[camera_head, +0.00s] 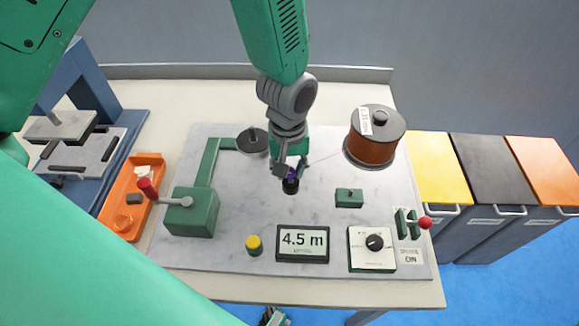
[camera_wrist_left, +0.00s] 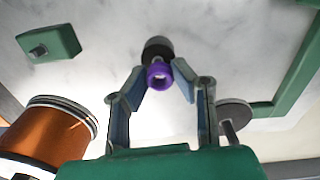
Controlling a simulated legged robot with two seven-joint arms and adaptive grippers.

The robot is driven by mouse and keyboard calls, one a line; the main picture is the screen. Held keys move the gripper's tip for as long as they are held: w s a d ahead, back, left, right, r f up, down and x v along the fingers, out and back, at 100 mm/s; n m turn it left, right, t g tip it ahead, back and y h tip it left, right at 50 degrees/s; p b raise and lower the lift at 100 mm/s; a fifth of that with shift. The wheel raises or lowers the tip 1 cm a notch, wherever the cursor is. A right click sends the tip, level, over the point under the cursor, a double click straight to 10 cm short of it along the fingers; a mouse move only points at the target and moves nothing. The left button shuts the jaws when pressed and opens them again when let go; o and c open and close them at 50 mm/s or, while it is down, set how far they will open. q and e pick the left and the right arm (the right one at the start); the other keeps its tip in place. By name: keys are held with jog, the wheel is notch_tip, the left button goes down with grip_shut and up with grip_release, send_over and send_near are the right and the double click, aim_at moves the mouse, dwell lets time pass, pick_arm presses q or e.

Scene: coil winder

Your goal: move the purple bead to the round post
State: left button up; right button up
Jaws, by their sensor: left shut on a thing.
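The purple bead (camera_head: 292,174) is between the fingertips of my left gripper (camera_head: 290,169), over the middle of the board. The bead also shows in the left wrist view (camera_wrist_left: 159,77) as a ring with its hole facing the camera. The left gripper (camera_wrist_left: 161,78) is shut on it. A short dark round post (camera_head: 290,187) is directly under the bead; in the wrist view the post (camera_wrist_left: 158,47) shows just beyond it. I cannot tell whether bead and post touch. What seems to be my right gripper (camera_head: 272,317) is cut off at the bottom edge.
A copper wire spool (camera_head: 374,138) stands right of the gripper, with a thin wire running toward the gripper. A green crank arm with a dark disc (camera_head: 252,140) is to the left. A small green block (camera_head: 349,197), display (camera_head: 302,242) and dial box (camera_head: 372,249) stand nearer the front.

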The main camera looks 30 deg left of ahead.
pick_arm(q)
jog(key=shift+d, duration=0.1)
jog(key=shift+p, duration=0.3)
jog(key=shift+f, duration=0.2)
dwell(0.5)
jog(key=shift+f+b, duration=0.55)
jog(key=shift+f, duration=0.3)
jog(key=o, duration=0.8)
jog(key=shift+c, duration=0.2)
jog(key=shift+r, duration=0.15)
notch_tip(320, 180, up, 12)
jog(key=shift+s+f, duration=0.1)
jog(key=shift+f, duration=0.1)
